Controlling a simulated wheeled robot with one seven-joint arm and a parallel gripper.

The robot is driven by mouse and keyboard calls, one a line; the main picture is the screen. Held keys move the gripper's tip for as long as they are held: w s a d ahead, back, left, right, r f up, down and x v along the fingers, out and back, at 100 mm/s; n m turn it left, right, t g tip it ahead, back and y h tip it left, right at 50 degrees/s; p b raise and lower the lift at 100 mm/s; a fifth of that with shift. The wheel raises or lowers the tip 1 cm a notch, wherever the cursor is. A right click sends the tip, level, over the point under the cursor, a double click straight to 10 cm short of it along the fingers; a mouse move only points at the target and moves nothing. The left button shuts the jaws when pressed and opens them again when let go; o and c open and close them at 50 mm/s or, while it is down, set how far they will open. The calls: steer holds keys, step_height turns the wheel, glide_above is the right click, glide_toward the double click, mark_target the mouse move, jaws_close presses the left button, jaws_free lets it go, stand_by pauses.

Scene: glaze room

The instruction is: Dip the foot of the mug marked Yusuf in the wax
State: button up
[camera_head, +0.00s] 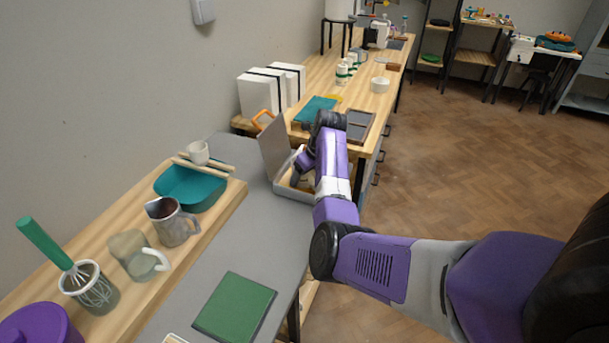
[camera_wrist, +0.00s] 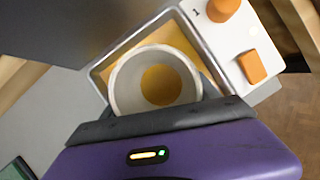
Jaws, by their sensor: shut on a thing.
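My gripper (camera_wrist: 158,104) is shut on a pale grey-white mug (camera_wrist: 117,84), seen from above in the wrist view with its open rim towards the camera. A yellow-orange round patch shows inside it at the bottom. The mug is over the rectangular basin of the wax warmer (camera_wrist: 101,76), which holds yellow-orange wax (camera_wrist: 139,44). Its foot is hidden, so I cannot tell whether it touches the wax. No name is visible on it. In the head view my gripper (camera_head: 301,160) is at the warmer (camera_head: 291,190), largely covered by my arm.
The warmer's front has an orange knob (camera_wrist: 222,9) and an orange switch (camera_wrist: 251,66). A grey upright panel (camera_head: 274,146) stands beside the basin.

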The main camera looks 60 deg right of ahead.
steer(key=shift+r+p, duration=1.5)
steer(key=shift+p, duration=0.3)
steer(key=shift+r, duration=0.1)
step_height(320, 180, up, 7)
steer(key=p, duration=0.6)
steer(key=shift+p, duration=0.4)
stand_by(4.8)
